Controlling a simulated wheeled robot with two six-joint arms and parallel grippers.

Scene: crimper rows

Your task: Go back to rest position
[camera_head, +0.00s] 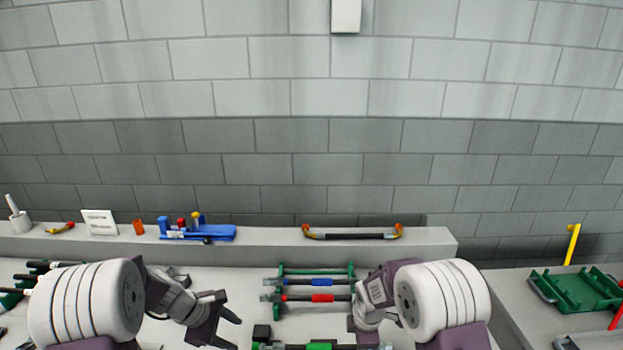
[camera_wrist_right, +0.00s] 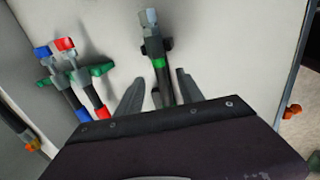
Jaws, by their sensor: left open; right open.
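My left gripper (camera_head: 230,332) is open and empty above the table at the lower left of centre in the head view. My right gripper shows best in the right wrist view (camera_wrist_right: 158,88), with its two fingers apart. A dark bar tool with a green band (camera_wrist_right: 159,62) lies between and beyond those fingers; I cannot tell how far below them it is. The same tool lies at the bottom of the head view (camera_head: 318,346). In the head view, my right arm hides most of its gripper.
A green rack (camera_head: 283,270) holds bars with blue and red bands beside my right arm. A ledge (camera_head: 270,243) behind bears a blue fixture (camera_head: 205,232) and an orange-ended bar (camera_head: 350,236). A green tray (camera_head: 580,290) sits on the right-hand table. Table between my arms is partly bare.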

